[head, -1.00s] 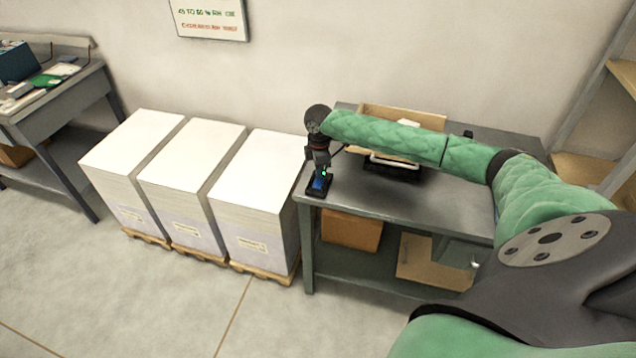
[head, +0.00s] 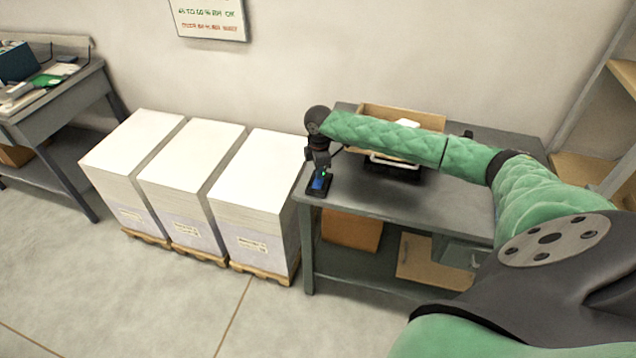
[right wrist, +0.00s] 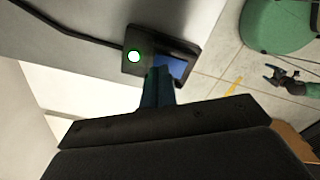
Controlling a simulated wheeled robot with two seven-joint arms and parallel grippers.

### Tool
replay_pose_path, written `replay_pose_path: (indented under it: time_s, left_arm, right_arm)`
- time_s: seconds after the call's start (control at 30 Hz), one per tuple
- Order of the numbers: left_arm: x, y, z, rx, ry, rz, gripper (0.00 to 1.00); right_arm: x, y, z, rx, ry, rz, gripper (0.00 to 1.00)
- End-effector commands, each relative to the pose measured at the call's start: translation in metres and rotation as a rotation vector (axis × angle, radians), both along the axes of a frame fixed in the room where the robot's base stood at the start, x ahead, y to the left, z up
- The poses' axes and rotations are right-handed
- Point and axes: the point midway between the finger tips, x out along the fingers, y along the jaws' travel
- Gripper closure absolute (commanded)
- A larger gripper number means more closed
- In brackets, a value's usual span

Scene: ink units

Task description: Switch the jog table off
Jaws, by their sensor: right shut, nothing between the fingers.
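A small black control box (head: 317,190) with a blue screen sits at the left front corner of the grey table (head: 440,200). In the right wrist view, the box (right wrist: 131,66) shows a round button (right wrist: 134,57) lit with a green ring, beside the blue screen (right wrist: 172,67). My right gripper (head: 322,172) points down at the box, shut and empty. In the wrist view its fingertips (right wrist: 158,74) overlap the box's near edge, between button and screen; contact cannot be told. My left gripper (right wrist: 285,78) shows small at the right of that view; its jaw state is unclear.
A dark device with a pale frame (head: 395,161) and an open cardboard tray (head: 430,120) stand behind the box, partly under my right arm. Three paper stacks (head: 255,180) on pallets stand left of the table. A black cable (right wrist: 70,33) runs to the box.

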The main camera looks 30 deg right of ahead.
Motion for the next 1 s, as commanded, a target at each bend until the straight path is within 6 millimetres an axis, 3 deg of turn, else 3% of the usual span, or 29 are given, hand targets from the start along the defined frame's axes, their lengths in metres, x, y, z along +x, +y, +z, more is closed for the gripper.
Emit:
replay_pose_path:
  time_s: [0.57,1.0]
  left_arm:
    - [0.008,0.000,0.001,0.000,-0.008,0.000,0.15]
    - [0.000,0.000,-0.001,0.000,0.000,0.000,0.15]
  right_arm:
    - [0.000,0.000,-0.007,0.000,0.000,0.000,1.00]
    - [0.000,0.000,-0.012,0.000,0.000,0.000,1.00]
